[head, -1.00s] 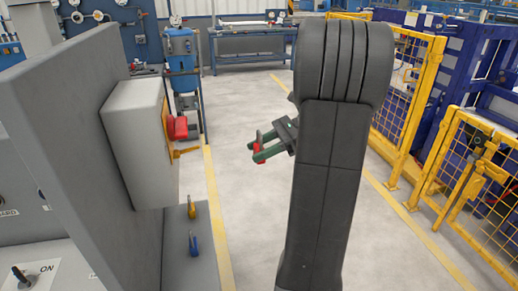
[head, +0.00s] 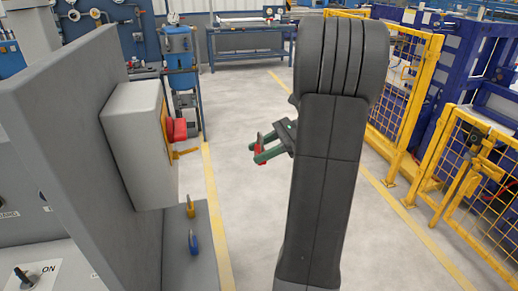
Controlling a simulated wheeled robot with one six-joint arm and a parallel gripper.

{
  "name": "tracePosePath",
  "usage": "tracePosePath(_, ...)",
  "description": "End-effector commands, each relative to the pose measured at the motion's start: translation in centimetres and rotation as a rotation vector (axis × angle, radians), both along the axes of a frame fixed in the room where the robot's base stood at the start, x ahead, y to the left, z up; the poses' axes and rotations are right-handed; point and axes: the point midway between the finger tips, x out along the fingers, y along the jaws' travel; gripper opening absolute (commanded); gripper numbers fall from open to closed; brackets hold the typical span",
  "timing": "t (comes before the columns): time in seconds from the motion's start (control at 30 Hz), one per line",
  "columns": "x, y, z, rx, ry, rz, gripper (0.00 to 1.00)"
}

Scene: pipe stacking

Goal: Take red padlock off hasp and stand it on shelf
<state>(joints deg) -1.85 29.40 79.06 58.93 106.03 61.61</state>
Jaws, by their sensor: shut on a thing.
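My gripper (head: 259,152) has green fingers and is shut on a small red padlock (head: 261,141). The fingers cover part of the padlock, and its shackle cannot be made out. The padlock is in the air, clear of everything else and to the right of the grey box. The yellow hasp (head: 186,153) sticks out from the box's right face, with no padlock visible on it. The grey shelf (head: 205,268) is below the box, lower left of my gripper.
A yellow padlock (head: 190,207) and a blue padlock (head: 194,243) stand on the shelf. A red switch handle (head: 178,129) is on the grey box (head: 135,145). Open floor lies between shelf and yellow fence (head: 410,120).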

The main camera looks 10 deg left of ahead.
Motion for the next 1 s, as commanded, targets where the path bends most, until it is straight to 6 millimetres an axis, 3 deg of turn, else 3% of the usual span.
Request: tracePosePath(1.0, 2.5, -4.5, 0.2, 0.0, 0.0, 0.001, 0.17)
